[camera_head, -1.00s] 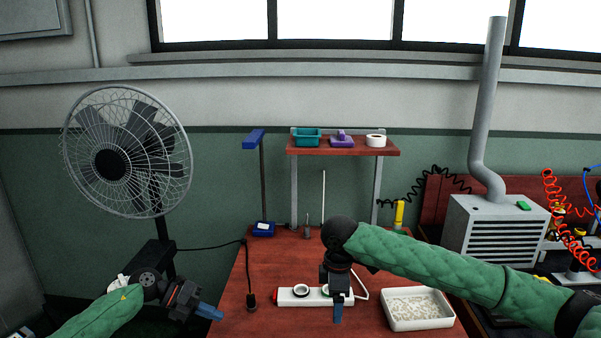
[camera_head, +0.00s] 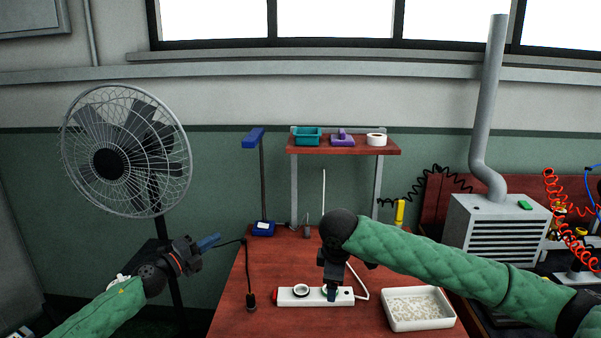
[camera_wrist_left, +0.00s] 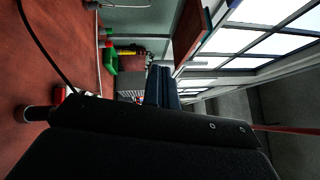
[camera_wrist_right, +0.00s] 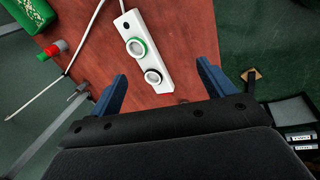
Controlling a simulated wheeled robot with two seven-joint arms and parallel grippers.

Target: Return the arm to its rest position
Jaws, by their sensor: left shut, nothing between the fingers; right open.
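My left gripper (camera_head: 208,241) is at the left of the table, raised beside the fan's stand. Its blue fingers are together and hold nothing; they also show closed in the left wrist view (camera_wrist_left: 163,85). My right gripper (camera_head: 332,294) points down over the white power strip (camera_head: 290,299) on the table. In the right wrist view its blue fingers (camera_wrist_right: 162,85) are apart with nothing between them. The strip (camera_wrist_right: 142,45) lies beyond them, with a green-ringed socket and a black-ringed one. The right gripper partly hides the green-ringed socket in the head view.
A white tray (camera_head: 387,316) of small pale pieces stands right of the strip. A black plug (camera_head: 251,300) on a cord is at the table's left side. The fan (camera_head: 125,155) stands at the left. A shelf (camera_head: 345,151) with small items is at the back.

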